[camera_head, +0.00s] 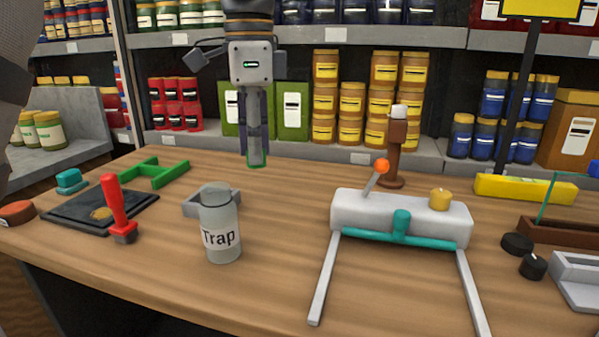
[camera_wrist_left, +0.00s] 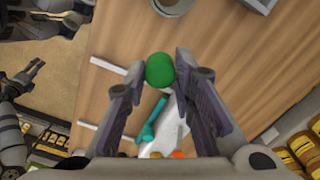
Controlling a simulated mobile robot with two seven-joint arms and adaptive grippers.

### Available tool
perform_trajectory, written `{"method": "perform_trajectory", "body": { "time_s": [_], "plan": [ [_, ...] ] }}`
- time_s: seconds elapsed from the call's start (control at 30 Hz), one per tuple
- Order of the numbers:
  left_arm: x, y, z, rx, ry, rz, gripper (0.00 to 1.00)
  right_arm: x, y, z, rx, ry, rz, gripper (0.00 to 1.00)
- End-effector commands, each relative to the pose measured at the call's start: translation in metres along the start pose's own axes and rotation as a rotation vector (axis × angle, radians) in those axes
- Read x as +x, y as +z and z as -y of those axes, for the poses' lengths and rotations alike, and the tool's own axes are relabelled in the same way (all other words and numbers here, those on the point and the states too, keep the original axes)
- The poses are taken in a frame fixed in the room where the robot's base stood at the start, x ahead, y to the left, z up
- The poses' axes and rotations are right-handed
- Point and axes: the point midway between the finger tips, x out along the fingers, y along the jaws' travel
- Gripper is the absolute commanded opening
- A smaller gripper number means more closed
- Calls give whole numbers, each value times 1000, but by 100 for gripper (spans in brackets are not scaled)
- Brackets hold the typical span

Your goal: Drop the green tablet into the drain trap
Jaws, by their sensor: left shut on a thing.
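My left gripper (camera_head: 256,158) points down in the head view, above and behind the glass jar labelled "Trap" (camera_head: 220,226). It is shut on the green tablet (camera_wrist_left: 160,70), which shows as a round green disc between the fingertips (camera_wrist_left: 168,76) in the wrist view. In the head view only a thin green edge of the tablet shows at the fingertips. The jar stands upright on the table, and its rim (camera_wrist_left: 172,6) shows at the top of the wrist view. My right gripper (camera_wrist_left: 28,80) appears at the left of the wrist view; its finger opening is unclear.
A white pump body with teal pipe (camera_head: 345,212) stands right of the jar. A red-handled tool (camera_head: 117,205), a dark board (camera_head: 75,215) and a green frame (camera_head: 165,178) lie left. Shelves of jars stand behind the table.

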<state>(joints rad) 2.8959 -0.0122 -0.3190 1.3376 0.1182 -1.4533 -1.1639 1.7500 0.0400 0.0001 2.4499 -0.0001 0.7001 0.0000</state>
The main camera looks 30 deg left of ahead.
Motion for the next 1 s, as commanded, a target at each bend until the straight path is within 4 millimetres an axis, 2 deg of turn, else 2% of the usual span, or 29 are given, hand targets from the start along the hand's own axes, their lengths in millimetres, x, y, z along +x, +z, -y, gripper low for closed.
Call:
{"method": "perform_trajectory", "body": {
  "time_s": [0.03,0.1,0.2,0.27,0.37,0.8,1.0],
  "plan": [
    [-11,18,7,-4,-4,-3,5,0,0,0,0,0,-1,63],
    [-23,40,13,-3,-2,-4,5,0,0,0,0,0,-1,63],
    [-34,61,17,0,0,-6,5,0,0,0,0,0,-1,63],
    [-37,68,17,2,3,-6,5,0,0,0,0,0,0,63],
    [-32,70,17,4,5,-5,5,0,0,0,0,0,0,63],
    [19,70,17,3,5,-7,5,0,0,0,0,0,0,63],
    [29,69,17,4,3,-6,5,0,0,0,0,0,0,63]
  ]
}}
